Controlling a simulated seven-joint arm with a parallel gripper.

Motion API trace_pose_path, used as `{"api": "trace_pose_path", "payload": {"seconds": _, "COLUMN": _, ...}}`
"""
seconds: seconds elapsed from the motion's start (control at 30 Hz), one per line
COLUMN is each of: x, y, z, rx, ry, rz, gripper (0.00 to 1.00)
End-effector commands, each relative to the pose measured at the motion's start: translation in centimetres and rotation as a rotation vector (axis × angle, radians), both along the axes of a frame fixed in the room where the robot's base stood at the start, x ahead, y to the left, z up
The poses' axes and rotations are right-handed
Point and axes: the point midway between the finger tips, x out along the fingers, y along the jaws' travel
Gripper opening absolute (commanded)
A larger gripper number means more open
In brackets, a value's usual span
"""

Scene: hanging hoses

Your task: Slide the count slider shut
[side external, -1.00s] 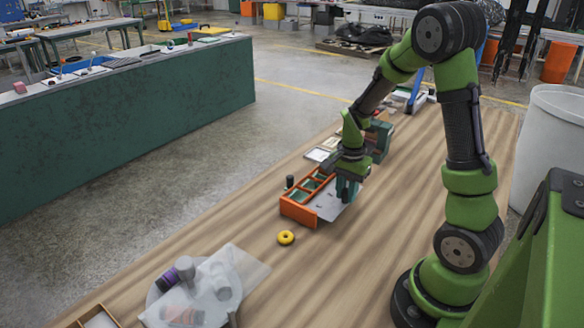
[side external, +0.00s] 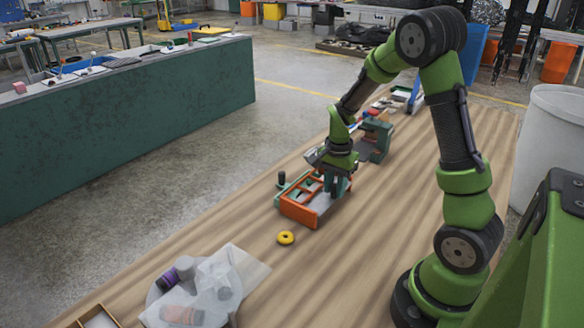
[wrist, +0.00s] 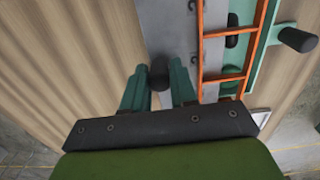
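The slider unit shows an orange frame (side external: 298,211) with crossbars over a grey metal plate (wrist: 168,28). The plate runs under the frame, and part of it sticks out on my gripper's side. A green part (wrist: 262,50) with a black cylinder (wrist: 297,40) shows beyond the frame's far side. A short dark knob (wrist: 159,76) stands on the plate. In the side view, my gripper (side external: 335,183) hides part of the plate.
A yellow ring (side external: 285,238) lies on the wooden table (side external: 365,262) in front of the frame. A clear sheet with bottles (side external: 205,290) lies at the front left. A green and dark device (side external: 377,140) stands behind my gripper. The table to the right is clear.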

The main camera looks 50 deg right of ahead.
Motion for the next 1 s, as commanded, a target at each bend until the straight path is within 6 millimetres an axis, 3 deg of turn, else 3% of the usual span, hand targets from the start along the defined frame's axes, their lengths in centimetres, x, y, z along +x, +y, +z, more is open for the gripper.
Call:
{"api": "trace_pose_path", "payload": {"seconds": 0.03, "x": 0.0, "y": 0.0, "z": 0.0, "rx": -0.001, "ry": -0.001, "rz": 0.000, "gripper": 0.36}}
{"api": "trace_pose_path", "payload": {"seconds": 0.13, "x": 0.0, "y": 0.0, "z": 0.0, "rx": 0.000, "ry": 0.000, "rz": 0.000, "gripper": 0.49}}
{"api": "trace_pose_path", "payload": {"seconds": 0.4, "x": 0.0, "y": 0.0, "z": 0.1, "rx": 0.000, "ry": 0.000, "rz": 0.000, "gripper": 0.49}}
{"api": "trace_pose_path", "payload": {"seconds": 0.53, "x": 0.1, "y": 0.0, "z": 1.0, "rx": -0.001, "ry": -0.002, "rz": 0.002, "gripper": 0.49}}
{"api": "trace_pose_path", "payload": {"seconds": 0.67, "x": 0.1, "y": 0.0, "z": 3.3, "rx": -0.002, "ry": -0.006, "rz": 0.000, "gripper": 0.49}}
{"api": "trace_pose_path", "payload": {"seconds": 1.0, "x": 0.0, "y": 0.0, "z": 11.6, "rx": -0.002, "ry": -0.007, "rz": -0.001, "gripper": 0.49}}
